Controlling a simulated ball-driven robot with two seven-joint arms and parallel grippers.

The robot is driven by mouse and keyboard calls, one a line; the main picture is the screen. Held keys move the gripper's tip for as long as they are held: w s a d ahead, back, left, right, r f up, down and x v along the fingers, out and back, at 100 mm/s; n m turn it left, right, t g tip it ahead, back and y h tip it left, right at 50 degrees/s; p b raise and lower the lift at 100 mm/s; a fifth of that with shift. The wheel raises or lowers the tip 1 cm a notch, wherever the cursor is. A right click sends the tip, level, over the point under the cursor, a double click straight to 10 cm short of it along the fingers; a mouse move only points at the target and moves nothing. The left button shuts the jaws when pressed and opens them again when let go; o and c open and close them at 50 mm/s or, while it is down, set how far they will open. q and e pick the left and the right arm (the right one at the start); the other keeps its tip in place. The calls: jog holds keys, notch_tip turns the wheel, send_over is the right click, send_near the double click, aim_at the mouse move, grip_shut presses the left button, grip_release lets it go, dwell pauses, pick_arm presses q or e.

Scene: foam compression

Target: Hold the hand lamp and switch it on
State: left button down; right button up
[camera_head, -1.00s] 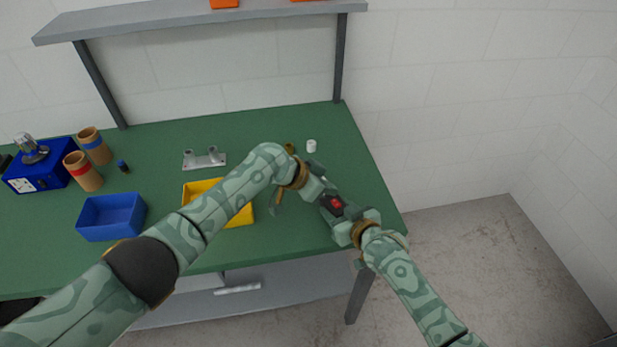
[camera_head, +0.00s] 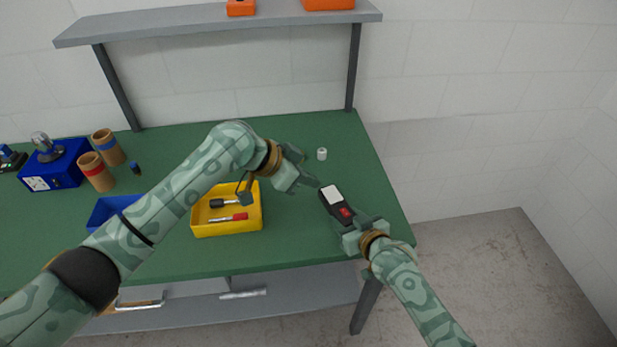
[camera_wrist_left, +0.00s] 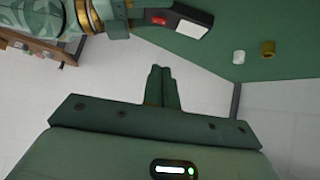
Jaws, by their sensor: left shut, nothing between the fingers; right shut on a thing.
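The hand lamp (camera_head: 327,204) is a black block with a bright white face and a red switch (camera_head: 346,212). I cannot tell whether the face is lit. My right gripper (camera_head: 351,229) is shut on its near end and holds it over the right part of the table. My left gripper (camera_head: 307,181) is shut and empty, to the left of and above the lamp, apart from it. In the left wrist view, the closed left fingers (camera_wrist_left: 162,86) point toward the lamp (camera_wrist_left: 194,22), with a gap between.
A yellow tray (camera_head: 227,229) with screwdrivers stands left of the lamp, partly under my left arm. A small white cylinder (camera_head: 322,154) stands behind; a brass one (camera_wrist_left: 267,48) shows in the left wrist view. A blue tray (camera_head: 101,212), cardboard tubes (camera_head: 97,172) and a blue device (camera_head: 55,168) stand left.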

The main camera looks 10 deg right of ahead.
pick_arm(q)
jog(key=shift+s+d+r, duration=0.1)
jog(key=shift+s+d, duration=0.15)
jog(key=shift+s, duration=0.45)
send_over(345, 212)
jog(key=a, duration=0.2)
jog(key=f, duration=0.7)
jog(key=shift+s+d, duration=0.25)
jog(key=shift+s, duration=0.05)
jog(key=f, duration=0.3)
jog(key=shift+s+f, duration=0.15)
jog(key=shift+s, duration=0.05)
jog(key=shift+f, duration=0.35)
